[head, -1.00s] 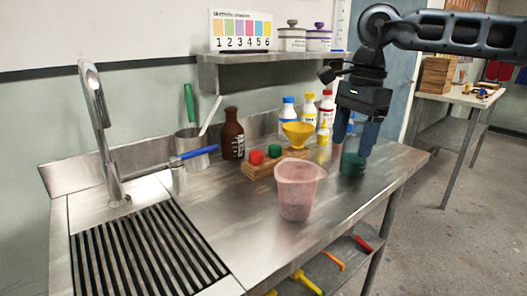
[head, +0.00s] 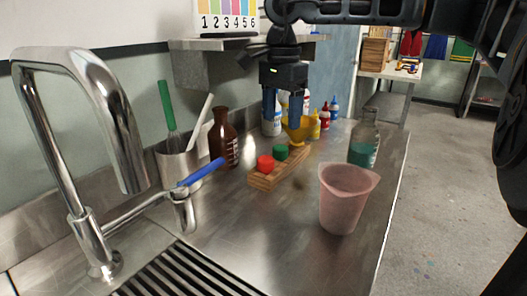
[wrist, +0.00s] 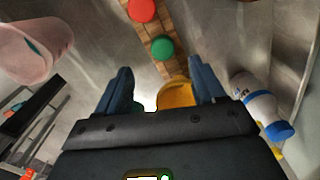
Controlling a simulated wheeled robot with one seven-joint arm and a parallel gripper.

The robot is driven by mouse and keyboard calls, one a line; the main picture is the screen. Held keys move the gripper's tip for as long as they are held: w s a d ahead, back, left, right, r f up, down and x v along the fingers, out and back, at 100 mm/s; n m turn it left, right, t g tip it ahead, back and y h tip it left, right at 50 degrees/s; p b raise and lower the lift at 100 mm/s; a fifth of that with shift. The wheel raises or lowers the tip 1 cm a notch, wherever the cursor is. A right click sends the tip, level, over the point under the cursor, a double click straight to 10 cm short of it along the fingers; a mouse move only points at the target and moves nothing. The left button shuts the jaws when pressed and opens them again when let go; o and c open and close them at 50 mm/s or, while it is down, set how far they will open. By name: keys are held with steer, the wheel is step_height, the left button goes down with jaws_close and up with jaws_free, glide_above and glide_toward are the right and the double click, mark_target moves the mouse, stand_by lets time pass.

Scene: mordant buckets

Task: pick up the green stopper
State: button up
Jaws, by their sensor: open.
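The green stopper (head: 281,152) sits in a wooden block (head: 262,181) on the steel counter, beside the red stopper (head: 265,163). My gripper (head: 285,120) is open and empty, pointing down above and behind the block, over the yellow funnel (head: 299,134). In the wrist view the green stopper (wrist: 162,48) lies just beyond the fingertips, roughly between them, apart from both fingers. The red stopper (wrist: 141,10) is farther off at the top edge. The funnel (wrist: 176,94) shows between my fingers (wrist: 160,68).
A pink beaker (head: 345,200) stands front right, and a glass bottle of green liquid (head: 363,145) behind it. A brown bottle (head: 223,138) and a steel cup with tools (head: 180,165) stand left. Several coloured bottles are at the back. A tall tap (head: 85,120) rises at left.

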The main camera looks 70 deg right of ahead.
mark_target(279, 147)
step_height(279, 147, down, 8)
steer(key=shift+w+d+r, duration=0.1)
steer(key=shift+w+r, duration=0.05)
steer(key=shift+r, duration=0.1)
steer(key=c, duration=1.1)
steer(key=shift+r, duration=0.1)
steer(key=shift+c, duration=0.2)
